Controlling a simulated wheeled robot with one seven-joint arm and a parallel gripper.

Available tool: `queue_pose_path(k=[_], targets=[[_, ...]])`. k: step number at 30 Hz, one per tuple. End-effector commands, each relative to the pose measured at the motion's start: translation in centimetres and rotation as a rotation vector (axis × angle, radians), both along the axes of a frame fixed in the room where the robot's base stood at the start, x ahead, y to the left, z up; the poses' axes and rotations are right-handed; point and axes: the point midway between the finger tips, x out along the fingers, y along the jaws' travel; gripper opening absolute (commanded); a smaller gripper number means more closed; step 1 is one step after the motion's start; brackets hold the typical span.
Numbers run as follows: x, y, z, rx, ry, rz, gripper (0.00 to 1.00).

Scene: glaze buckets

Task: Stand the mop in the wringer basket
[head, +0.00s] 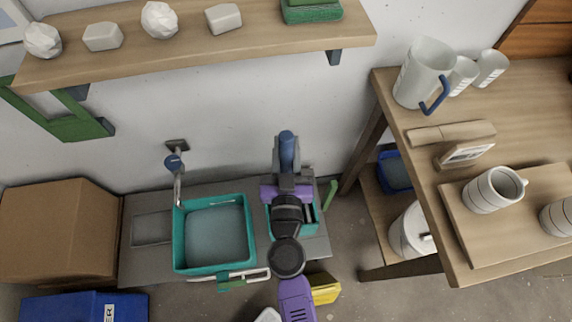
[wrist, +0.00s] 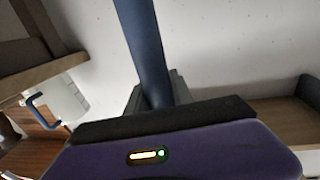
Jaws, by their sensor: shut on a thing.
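The mop shows as a blue handle (head: 287,145), seen nearly end-on in the head view. In the wrist view its blue shaft (wrist: 145,45) rises between the grey fingers. My gripper (head: 288,168) is shut on this handle. The mop's head is hidden beneath my arm and gripper. The teal wringer basket (head: 314,217) is below my gripper, to the right of the teal basin, and mostly covered by my arm. A green lever (head: 330,194) stands at its right side. I cannot tell whether the mop's head is inside the basket or above it.
A teal basin (head: 178,240) of greyish liquid stands left, near a wall tap (head: 174,162). A shelf (head: 190,42) with white lumps overhangs the back. A wooden table (head: 450,240) with mugs stands right. A cardboard box (head: 58,232) and blue crate (head: 70,308) are left.

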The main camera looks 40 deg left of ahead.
Motion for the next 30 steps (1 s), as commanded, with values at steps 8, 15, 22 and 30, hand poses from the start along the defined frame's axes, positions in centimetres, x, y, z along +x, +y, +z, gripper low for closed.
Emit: queue_pose_path(k=[8,15,22,30], targets=[[0.0,0.1,-1.9,0.001,-0.003,0.001,0.00],[0.0,0.1,-3.9,0.001,-0.002,0.000,0.00],[0.0,0.1,-6.2,0.001,-0.003,0.001,0.00],[0.0,0.1,-6.0,0.001,-0.003,0.000,0.00]])
